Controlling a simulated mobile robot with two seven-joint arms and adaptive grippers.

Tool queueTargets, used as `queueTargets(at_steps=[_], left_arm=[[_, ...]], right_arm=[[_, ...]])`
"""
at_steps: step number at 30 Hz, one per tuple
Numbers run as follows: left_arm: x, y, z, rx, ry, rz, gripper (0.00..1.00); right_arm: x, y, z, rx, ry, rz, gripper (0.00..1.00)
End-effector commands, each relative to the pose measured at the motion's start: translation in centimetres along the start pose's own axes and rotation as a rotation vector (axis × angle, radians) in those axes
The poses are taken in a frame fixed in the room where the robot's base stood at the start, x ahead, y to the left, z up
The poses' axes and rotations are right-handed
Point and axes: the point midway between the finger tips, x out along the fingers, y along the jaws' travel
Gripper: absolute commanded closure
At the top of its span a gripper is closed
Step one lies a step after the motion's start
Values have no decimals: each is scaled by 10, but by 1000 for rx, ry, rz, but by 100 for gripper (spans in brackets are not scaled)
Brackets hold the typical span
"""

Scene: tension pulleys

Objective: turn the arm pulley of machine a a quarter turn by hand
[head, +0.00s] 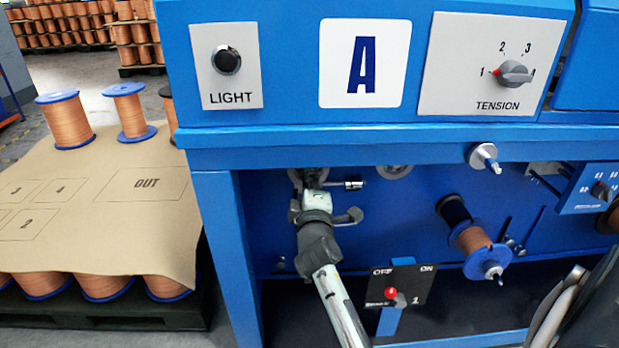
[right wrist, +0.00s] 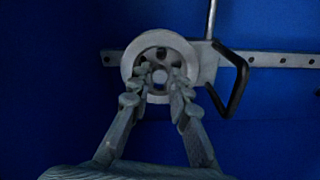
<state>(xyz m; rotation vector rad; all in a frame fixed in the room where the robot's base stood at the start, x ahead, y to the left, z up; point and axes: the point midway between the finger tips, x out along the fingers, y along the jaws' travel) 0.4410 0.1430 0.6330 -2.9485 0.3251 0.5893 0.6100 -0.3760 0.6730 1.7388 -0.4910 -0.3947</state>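The arm pulley (right wrist: 132,60), a pale wheel with a dark ring of holes around a light hub, fills the upper middle of the right wrist view. My right gripper (right wrist: 161,73) has its two fingers apart, with the tips in front of the wheel's face, one on each side of the hub. I cannot tell whether the tips touch the wheel. In the head view my right gripper (head: 312,180) is under the blue top of the machine marked A (head: 364,62) and mostly covers the pulley. My left gripper is not in view.
A black looped handle (right wrist: 238,82) and a metal bar (right wrist: 280,59) are right of the pulley. In the head view an OFF/ON switch panel (head: 412,284) stands right of my forearm, and a copper spool (head: 472,240) is farther right. A cardboard-topped pallet (head: 110,215) is at left.

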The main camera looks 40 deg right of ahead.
Motion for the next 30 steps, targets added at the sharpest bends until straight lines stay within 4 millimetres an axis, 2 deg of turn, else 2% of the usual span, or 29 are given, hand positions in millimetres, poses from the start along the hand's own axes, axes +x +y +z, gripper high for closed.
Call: queueTargets(at_steps=[1, 3, 4, 19, 23, 30], left_arm=[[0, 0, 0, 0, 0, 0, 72], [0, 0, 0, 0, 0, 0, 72], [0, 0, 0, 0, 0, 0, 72], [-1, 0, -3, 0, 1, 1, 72], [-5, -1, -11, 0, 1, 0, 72], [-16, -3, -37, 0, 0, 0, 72]], right_arm=[[0, 0, 0, -1, 0, 0, 73], [0, 0, 0, -1, 0, 0, 65], [0, 0, 0, -1, 0, 0, 63], [0, 1, -1, -45, 2, 0, 63], [0, 4, -1, -238, 3, 1, 63], [0, 7, -2, -847, 3, 3, 63]])
